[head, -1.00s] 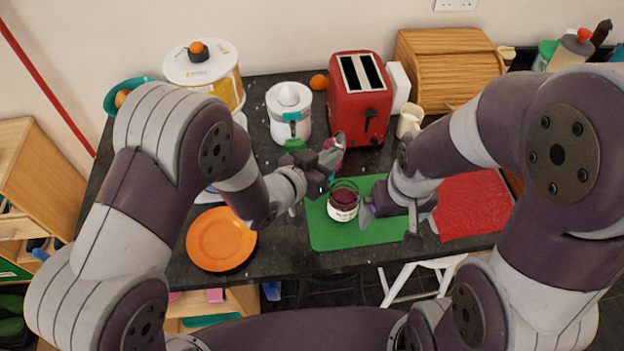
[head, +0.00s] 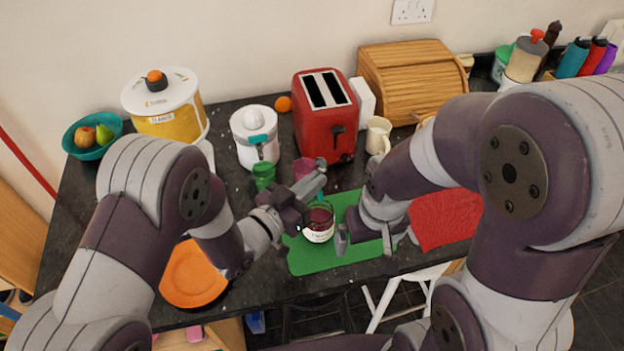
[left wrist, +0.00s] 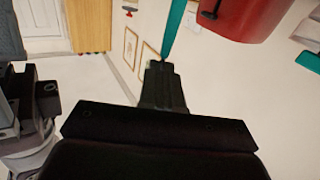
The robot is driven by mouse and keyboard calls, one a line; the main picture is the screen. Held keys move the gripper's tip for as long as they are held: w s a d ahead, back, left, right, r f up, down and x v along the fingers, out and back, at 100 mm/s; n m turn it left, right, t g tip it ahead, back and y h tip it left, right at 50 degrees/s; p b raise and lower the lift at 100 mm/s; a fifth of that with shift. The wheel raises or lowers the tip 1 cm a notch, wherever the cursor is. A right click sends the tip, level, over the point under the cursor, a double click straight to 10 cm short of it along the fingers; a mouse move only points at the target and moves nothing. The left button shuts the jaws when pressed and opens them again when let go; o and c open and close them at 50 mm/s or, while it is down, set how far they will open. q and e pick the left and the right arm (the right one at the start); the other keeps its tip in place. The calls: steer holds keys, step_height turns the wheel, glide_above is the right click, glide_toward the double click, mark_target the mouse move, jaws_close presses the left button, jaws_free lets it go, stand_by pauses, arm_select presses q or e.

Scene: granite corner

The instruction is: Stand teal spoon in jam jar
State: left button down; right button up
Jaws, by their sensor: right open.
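The jam jar (head: 318,231) is a clear glass with dark red jam and a white label. It stands upright on the green mat (head: 312,262). My left gripper (head: 308,190) is above and left of the jar in the head view. In the left wrist view its dark jaws (left wrist: 160,75) are shut on the teal spoon (left wrist: 173,28), which sticks out past the fingertips. The spoon is mostly hidden in the head view. My right gripper (head: 365,240) is open, with its fingers spread just right of the jar. I see nothing between them.
An orange plate (head: 190,283) lies left of the mat and a red cloth (head: 446,220) right of it. Behind stand a red toaster (head: 312,140), a white juicer (head: 252,135), a green cup (head: 263,176) and a cream mug (head: 378,135). The counter's front edge is close.

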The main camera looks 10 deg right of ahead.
arm_select(q)
step_height(320, 180, down, 8)
steer(key=b, duration=0.6)
steer(key=shift+b, duration=0.3)
arm_select(e)
step_height(320, 180, down, 7)
arm_select(q)
steer(key=shift+r, duration=0.1)
steer(key=c, duration=1.2)
jaws_free()
steer(key=shift+c, duration=0.2)
arm_select(e)
steer(key=shift+f, duration=0.1)
arm_select(q)
steer(key=shift+s+a, duration=0.15)
steer(key=shift+s, duration=0.05)
arm_select(e)
step_height(320, 180, down, 2)
steer(key=shift+f+b, duration=0.2)
steer(key=shift+b, duration=1)
arm_select(q)
steer(key=v, duration=1.2)
